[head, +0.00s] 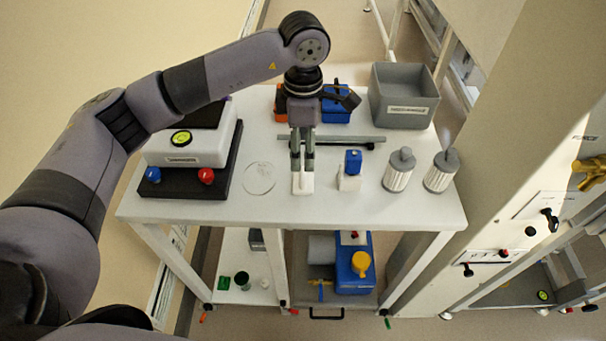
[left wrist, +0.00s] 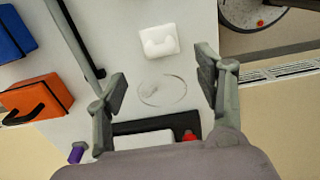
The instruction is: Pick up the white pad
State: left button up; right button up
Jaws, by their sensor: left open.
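The white pad (head: 303,184) lies on the white table top near its front middle. My left gripper (head: 302,166) points down just above and behind the pad in the head view. In the wrist view, the gripper (left wrist: 162,76) has its two fingers wide apart with nothing between them. I cannot tell the exact height over the pad. My right gripper is not in view.
A clear disc (head: 259,178) lies left of the pad. A blue-topped white bottle (head: 350,172) and ribbed cylinders (head: 398,170) stand to its right. A grey bar (head: 345,140) and grey bin (head: 403,97) are behind. A balance-like device (head: 195,148) is at left.

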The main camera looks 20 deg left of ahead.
aim_at(303, 170)
pick_arm(q)
notch_tip(303, 170, down, 3)
notch_tip(303, 170, down, 5)
jog(key=p, duration=0.3)
jog(key=shift+r, duration=0.1)
jog(key=shift+f, duration=0.3)
jog(key=shift+c, duration=0.4)
jog(key=c, duration=1.1)
